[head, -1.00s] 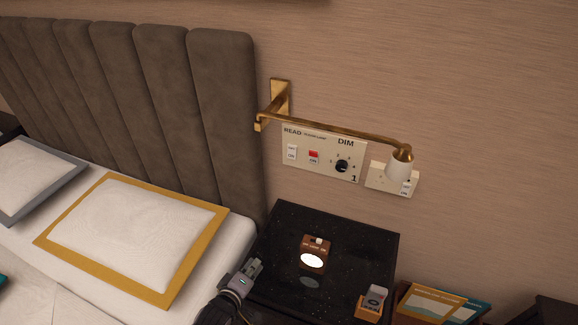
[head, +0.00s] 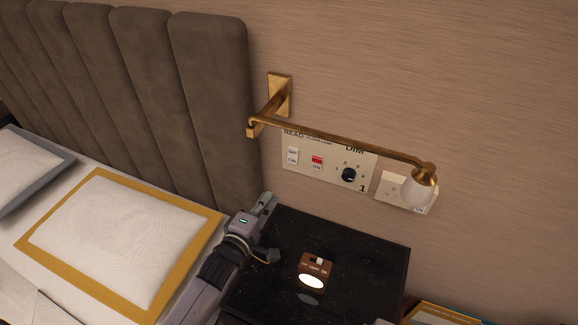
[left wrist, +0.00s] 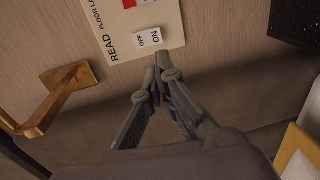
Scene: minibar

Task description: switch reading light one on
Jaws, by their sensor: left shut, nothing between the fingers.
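The wall panel (head: 328,182) carries a white rocker switch (head: 292,156) under the label READ, a red switch (head: 317,161), a black DIM knob (head: 349,175) and the number 1. In the left wrist view the READ switch (left wrist: 148,39) is marked OFF and ON. My left gripper (head: 269,199) is shut and empty, below the panel beside the headboard edge. In the left wrist view its fingertips (left wrist: 161,64) appear just beside the ON side of the switch; I cannot tell whether they touch. My right gripper is not in view.
A black nightstand (head: 375,250) below holds a small brown lit device (head: 315,271). The padded headboard (head: 208,110) is to the left, above the bed with a pillow (head: 115,235). A socket plate (head: 386,190) is right of the panel.

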